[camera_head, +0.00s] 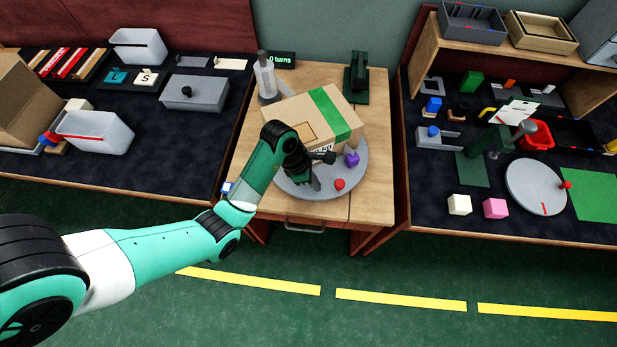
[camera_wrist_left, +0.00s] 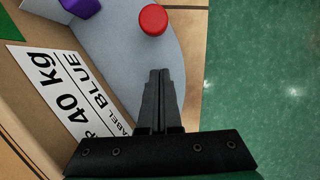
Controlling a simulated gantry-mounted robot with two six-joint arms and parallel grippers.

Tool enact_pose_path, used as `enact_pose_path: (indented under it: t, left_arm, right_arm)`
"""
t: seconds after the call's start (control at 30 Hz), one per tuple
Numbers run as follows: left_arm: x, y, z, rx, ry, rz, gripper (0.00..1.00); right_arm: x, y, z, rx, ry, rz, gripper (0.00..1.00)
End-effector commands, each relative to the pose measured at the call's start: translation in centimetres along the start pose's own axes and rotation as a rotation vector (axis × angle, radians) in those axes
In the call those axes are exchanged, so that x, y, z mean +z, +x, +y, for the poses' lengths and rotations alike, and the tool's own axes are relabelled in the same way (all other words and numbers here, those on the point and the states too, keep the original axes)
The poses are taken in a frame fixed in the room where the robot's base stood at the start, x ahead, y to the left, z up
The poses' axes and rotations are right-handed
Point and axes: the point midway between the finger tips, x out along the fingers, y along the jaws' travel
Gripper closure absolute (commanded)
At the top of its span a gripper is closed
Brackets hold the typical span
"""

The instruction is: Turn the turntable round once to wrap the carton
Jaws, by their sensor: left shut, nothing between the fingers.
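The carton (camera_head: 293,108), brown with a green band, stands on the grey round turntable (camera_head: 355,178) on the wooden middle table. A label reading "40 kg" and "LABEL BLUE" shows on its side in the left wrist view (camera_wrist_left: 62,95). A red knob (camera_head: 339,184) sits near the turntable's front rim, and a purple piece (camera_head: 352,159) stands behind it, beside the carton. My left gripper (camera_head: 316,185) is shut and empty over the turntable's front edge, left of the red knob. The wrist view shows its closed fingers (camera_wrist_left: 160,90) apart from the knob (camera_wrist_left: 153,20). My right gripper is not in view.
A small display (camera_head: 281,58) reads "0 turns" behind the carton. A grey post (camera_head: 266,78) and a dark green stand (camera_head: 357,78) flank the carton at the back. Side tables hold bins, blocks and another grey disc (camera_head: 530,187). The floor in front is clear.

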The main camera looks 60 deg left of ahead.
Motion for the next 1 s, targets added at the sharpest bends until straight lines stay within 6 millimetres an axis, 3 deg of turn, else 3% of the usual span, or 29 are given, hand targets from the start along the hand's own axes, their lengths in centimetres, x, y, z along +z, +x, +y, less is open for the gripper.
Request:
enact_pose_path:
  t: [0.1,0.27,1.0]
  left_arm:
    - [2.1,0.8,0.1,0.004,0.006,-0.004,1.00]
    - [3.4,1.1,0.1,0.004,0.004,-0.004,1.00]
    - [4.1,1.2,0.3,-0.004,0.019,-0.003,1.00]
  right_arm:
    - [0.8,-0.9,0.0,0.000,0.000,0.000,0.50]
    - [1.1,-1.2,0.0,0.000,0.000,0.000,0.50]
    - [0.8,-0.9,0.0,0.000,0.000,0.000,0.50]
